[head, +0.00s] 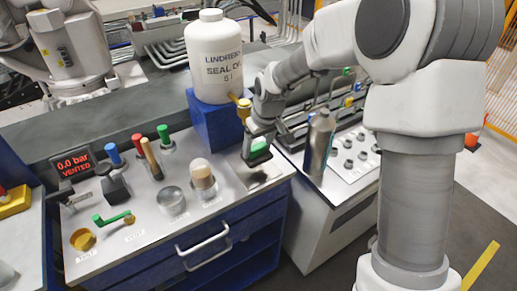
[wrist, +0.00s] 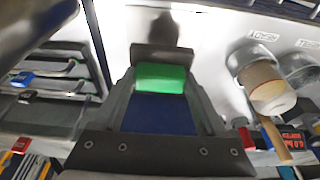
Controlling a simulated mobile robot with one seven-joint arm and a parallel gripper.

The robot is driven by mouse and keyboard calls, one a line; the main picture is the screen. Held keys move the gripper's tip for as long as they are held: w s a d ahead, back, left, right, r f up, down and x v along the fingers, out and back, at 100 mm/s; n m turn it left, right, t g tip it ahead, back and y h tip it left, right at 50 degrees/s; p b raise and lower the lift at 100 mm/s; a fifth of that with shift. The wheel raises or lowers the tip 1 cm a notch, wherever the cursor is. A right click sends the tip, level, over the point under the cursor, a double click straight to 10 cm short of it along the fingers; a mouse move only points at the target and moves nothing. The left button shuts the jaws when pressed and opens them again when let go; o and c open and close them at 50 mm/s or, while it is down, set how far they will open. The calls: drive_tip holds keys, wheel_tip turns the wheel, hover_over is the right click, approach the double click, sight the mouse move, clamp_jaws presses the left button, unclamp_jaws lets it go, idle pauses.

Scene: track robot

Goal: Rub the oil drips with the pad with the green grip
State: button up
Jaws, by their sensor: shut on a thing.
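My gripper (head: 257,150) is shut on the green grip (head: 259,147) of a pad, above the right end of the metal bench top. In the wrist view the green grip (wrist: 161,77) sits between the fingers, with a dark grey edge of the pad (wrist: 160,54) beyond it. The pad's underside is hidden, and I cannot tell whether it touches the bench. A dark smudge (wrist: 164,30) shows on the pale surface just beyond the pad; I cannot tell whether it is oil drips or shadow. A greyish patch (head: 262,179) shows below the gripper in the head view.
A large white seal oil bottle (head: 214,55) stands on a blue block (head: 215,122) behind, with a brass tap (head: 243,107) near my gripper. A steel cylinder (head: 319,143) stands close right. A display (head: 75,164) reads 0.0 bar, vented.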

drive_tip(key=shift+r+p, duration=1.05)
drive_tip(key=shift+r, duration=0.75)
